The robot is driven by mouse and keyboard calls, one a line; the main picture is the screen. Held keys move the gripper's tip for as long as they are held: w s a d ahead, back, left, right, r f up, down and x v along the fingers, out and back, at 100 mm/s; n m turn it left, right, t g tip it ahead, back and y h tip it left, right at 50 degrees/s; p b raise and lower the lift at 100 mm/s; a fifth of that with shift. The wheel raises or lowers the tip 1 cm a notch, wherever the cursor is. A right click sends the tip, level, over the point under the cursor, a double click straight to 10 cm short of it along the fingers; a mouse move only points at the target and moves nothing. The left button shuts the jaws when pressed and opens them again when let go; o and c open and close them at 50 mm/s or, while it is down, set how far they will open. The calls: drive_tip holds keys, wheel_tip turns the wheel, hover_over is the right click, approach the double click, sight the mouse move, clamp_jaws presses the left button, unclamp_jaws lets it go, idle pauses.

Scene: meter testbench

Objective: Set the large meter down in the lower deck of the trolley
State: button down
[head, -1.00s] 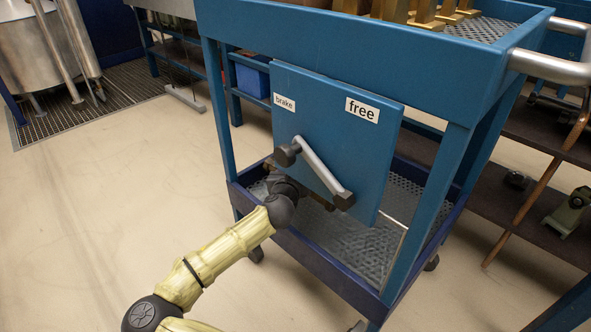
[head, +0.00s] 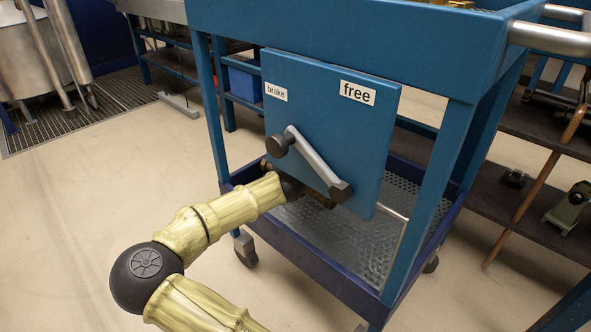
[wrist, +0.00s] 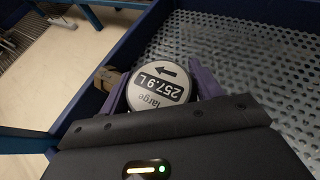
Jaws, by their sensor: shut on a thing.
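The large meter (wrist: 158,88) shows in the wrist view as a round pale dial reading "large 257.9 L" with an arrow. My gripper (wrist: 160,80) is shut on it, with one purple finger on each side. A brass-coloured piece (wrist: 108,78) juts out left of the dial. The perforated metal lower deck (wrist: 255,55) of the trolley lies below and to the right, inside a blue rim. In the head view the lower deck (head: 345,235) shows under the blue panel. That panel hides most of my gripper and the meter; the meter's height above the deck is unclear.
The blue panel (head: 325,120), labelled "brake" and "free", carries a grey lever (head: 315,165) close to my arm. Trolley posts and the raised rim (head: 310,270) bound the deck. A dark shelf (head: 490,205) stands right.

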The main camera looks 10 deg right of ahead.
drive_tip(key=shift+a+f+b, duration=0.1)
drive_tip(key=shift+f+b, duration=0.2)
drive_tip(key=shift+f, duration=0.35)
drive_tip(key=shift+c, duration=1.5)
unclamp_jaws()
drive_tip(key=shift+f, duration=0.1)
drive_tip(key=shift+s+a+r+p, duration=0.15)
drive_tip(key=shift+s+r+p, duration=0.2)
drive_tip(key=shift+s+p, duration=0.1)
drive_tip(key=p+v, duration=0.6)
drive_tip(key=v, duration=0.5)
